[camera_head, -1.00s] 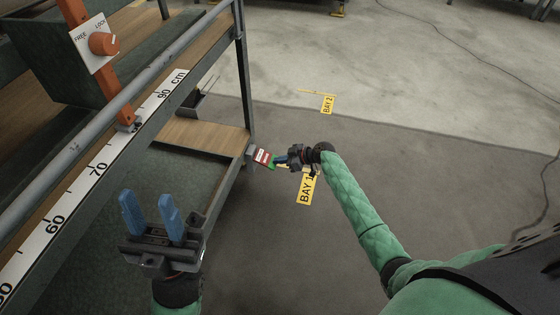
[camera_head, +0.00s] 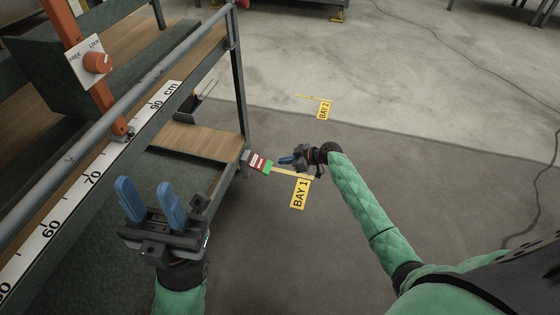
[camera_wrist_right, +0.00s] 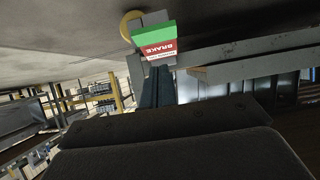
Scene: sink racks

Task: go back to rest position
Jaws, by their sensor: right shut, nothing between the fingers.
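My left gripper (camera_head: 151,203) is at the lower left of the head view, in front of the rack. Its two blue fingers point up and stand apart, with nothing between them. My right gripper (camera_head: 287,160) is near the middle of the head view, beside the rack's corner post. Its blue fingers are shut and empty, a small gap to the right of the brake block. In the right wrist view dark gripper parts (camera_wrist_right: 170,150) fill the lower part.
A red, white and green brake block (camera_head: 258,164) sits at the post's side; it also shows in the right wrist view (camera_wrist_right: 156,42). The rack (camera_head: 240,95) fills the left, with an orange lever knob (camera_head: 97,63) and a centimetre scale (camera_head: 92,180). Open floor lies right, with a Bay 1 sign (camera_head: 299,193).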

